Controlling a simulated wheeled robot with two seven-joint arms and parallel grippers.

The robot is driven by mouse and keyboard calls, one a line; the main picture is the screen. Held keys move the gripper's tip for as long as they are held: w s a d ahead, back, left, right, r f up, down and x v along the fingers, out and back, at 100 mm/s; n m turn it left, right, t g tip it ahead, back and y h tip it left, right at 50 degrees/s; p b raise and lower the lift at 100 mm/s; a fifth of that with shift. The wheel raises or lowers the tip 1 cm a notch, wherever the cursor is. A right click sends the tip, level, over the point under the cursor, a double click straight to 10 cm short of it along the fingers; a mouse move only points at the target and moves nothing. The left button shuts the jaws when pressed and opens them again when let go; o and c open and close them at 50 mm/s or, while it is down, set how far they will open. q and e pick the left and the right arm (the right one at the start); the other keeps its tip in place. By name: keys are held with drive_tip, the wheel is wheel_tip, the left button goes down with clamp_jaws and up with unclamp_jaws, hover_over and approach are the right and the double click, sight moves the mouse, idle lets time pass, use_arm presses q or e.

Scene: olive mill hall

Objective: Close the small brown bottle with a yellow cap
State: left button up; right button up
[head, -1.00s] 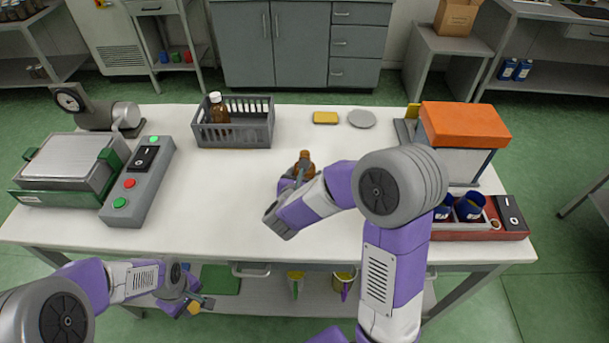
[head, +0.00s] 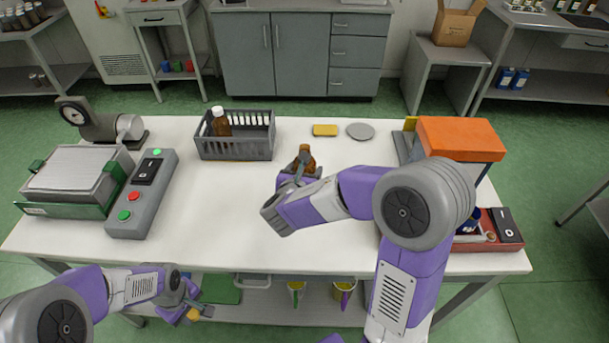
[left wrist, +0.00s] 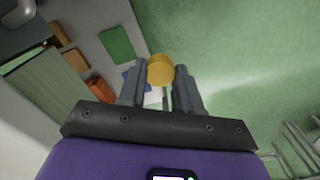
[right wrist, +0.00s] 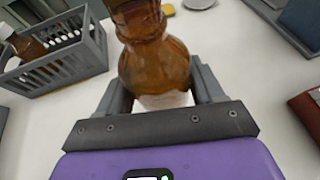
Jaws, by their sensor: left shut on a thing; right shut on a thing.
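The small brown bottle (head: 306,157) is upright over the middle of the white table, with no yellow cap visible on it. My right gripper (head: 301,170) is shut around its body. In the right wrist view the brown bottle (right wrist: 152,60) stands between the fingers of the right gripper (right wrist: 165,90); its top is cut off by the frame edge. The yellow cap (left wrist: 160,70) is held between the fingertips of my left gripper (left wrist: 161,82). In the head view the left gripper (head: 200,310) is low, in front of the table's front edge, away from the bottle.
A grey crate (head: 236,148) holds another brown bottle with a white cap (head: 221,124). A yellow block (head: 325,130) and a grey disc (head: 360,131) lie behind my right gripper. A control box (head: 142,195) stands left, an orange-topped machine (head: 460,140) right. The table's front middle is clear.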

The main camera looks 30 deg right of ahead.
use_arm(q)
drive_tip(key=shift+r+p, duration=0.45)
drive_tip(key=shift+r, duration=0.1)
use_arm(e)
drive_tip(key=shift+r, duration=1.55)
